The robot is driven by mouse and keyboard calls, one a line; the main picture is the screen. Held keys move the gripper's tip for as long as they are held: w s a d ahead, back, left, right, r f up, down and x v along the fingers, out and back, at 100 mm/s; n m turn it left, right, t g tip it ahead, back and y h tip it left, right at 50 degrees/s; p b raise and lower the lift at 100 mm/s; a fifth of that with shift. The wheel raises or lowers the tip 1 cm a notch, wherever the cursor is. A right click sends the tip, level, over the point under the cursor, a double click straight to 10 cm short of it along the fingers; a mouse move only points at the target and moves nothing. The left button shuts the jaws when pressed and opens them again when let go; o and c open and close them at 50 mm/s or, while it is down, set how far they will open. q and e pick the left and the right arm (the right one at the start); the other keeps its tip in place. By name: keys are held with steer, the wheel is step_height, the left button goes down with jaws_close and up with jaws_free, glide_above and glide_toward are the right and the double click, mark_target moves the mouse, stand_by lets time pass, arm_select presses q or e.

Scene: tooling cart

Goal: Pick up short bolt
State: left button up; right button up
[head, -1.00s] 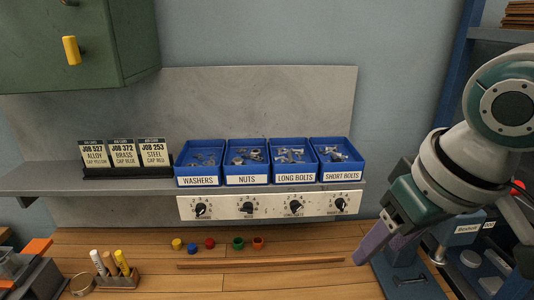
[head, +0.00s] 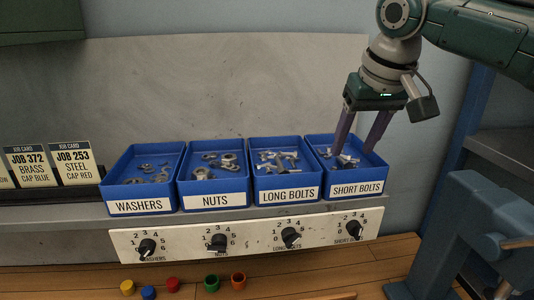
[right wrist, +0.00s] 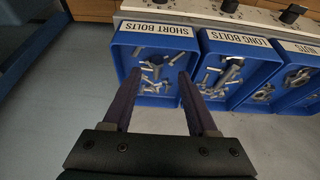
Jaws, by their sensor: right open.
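The short bolts (head: 347,161) lie loose in the blue bin labelled SHORT BOLTS (head: 358,189), the rightmost of the bins on the shelf. They also show as silver bolts in the right wrist view (right wrist: 153,66), inside the SHORT BOLTS bin (right wrist: 126,48). My right gripper (head: 357,150) is open, pointing down over this bin, its two purple fingers apart. In the right wrist view the fingers (right wrist: 157,80) reach the bin's area with bolts between and beyond them. Nothing is held. I cannot tell whether the fingertips touch the bolts. My left gripper is not in view.
The LONG BOLTS bin (head: 289,191) stands close beside it, then NUTS (head: 214,197) and WASHERS (head: 141,204). A white dial panel (head: 265,234) is below the shelf. A grey back panel (head: 240,85) rises behind. Coloured caps (head: 211,283) lie on the wooden bench.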

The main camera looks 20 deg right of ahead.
mark_target(343, 162)
steer(key=shift+d+x, duration=0.1)
steer(key=shift+x, duration=0.9)
steer(key=shift+d+x, duration=0.15)
steer(key=shift+x, duration=0.85)
steer(key=shift+s, duration=0.15)
jaws_close()
